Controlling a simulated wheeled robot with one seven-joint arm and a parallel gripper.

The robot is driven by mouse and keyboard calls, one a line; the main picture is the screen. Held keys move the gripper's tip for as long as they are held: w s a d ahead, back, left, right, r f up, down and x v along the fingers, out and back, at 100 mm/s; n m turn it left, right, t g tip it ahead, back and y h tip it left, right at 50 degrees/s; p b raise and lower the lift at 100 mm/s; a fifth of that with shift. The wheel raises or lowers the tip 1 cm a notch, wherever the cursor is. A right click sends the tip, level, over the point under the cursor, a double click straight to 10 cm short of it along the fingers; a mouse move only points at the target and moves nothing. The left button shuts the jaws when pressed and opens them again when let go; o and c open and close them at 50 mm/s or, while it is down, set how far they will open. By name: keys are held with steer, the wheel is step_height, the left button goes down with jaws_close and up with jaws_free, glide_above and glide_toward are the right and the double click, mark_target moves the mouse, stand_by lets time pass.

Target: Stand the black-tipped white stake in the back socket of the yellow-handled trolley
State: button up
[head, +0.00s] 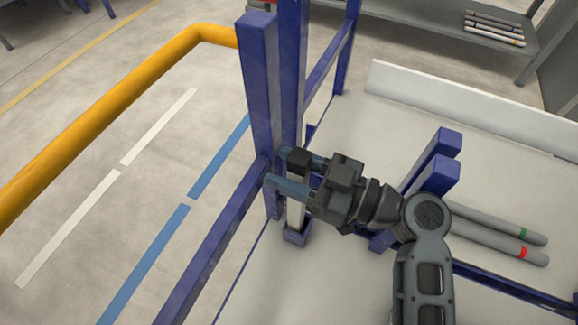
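The yellow-handled trolley has a yellow handle bar (110,100) at the left, blue posts (258,85) and a pale deck (335,285). The black-tipped white stake (296,214) stands about upright beside the blue posts. Its black tip (299,162) shows between my fingers. Its lower end meets a blue socket (295,238) at the deck's left edge and looks to be inside its rim; the depth is hidden. My gripper (287,170) reaches in from the right with one finger on each side of the stake, just below the tip, and appears closed on it.
Two grey pipes, one with a green band (500,221) and one with a red band (495,240), lie on the deck at right. Short blue posts (436,165) stand right of my gripper. A white panel (470,105) edges the deck. A shelf (500,40) holds several pipes.

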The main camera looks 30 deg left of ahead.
steer(key=o, duration=0.3)
steer(key=shift+w+d+f, duration=0.25)
steer(key=shift+w+f, duration=0.2)
steer(key=shift+f, duration=0.05)
steer(key=shift+d, duration=0.55)
steer(key=d, duration=0.4)
steer(key=d+r, duration=0.1)
steer(key=d, duration=0.1)
steer(key=shift+w+d, duration=0.1)
steer(key=shift+d, duration=0.2)
steer(key=shift+s+a, duration=0.2)
steer(key=shift+s, duration=0.05)
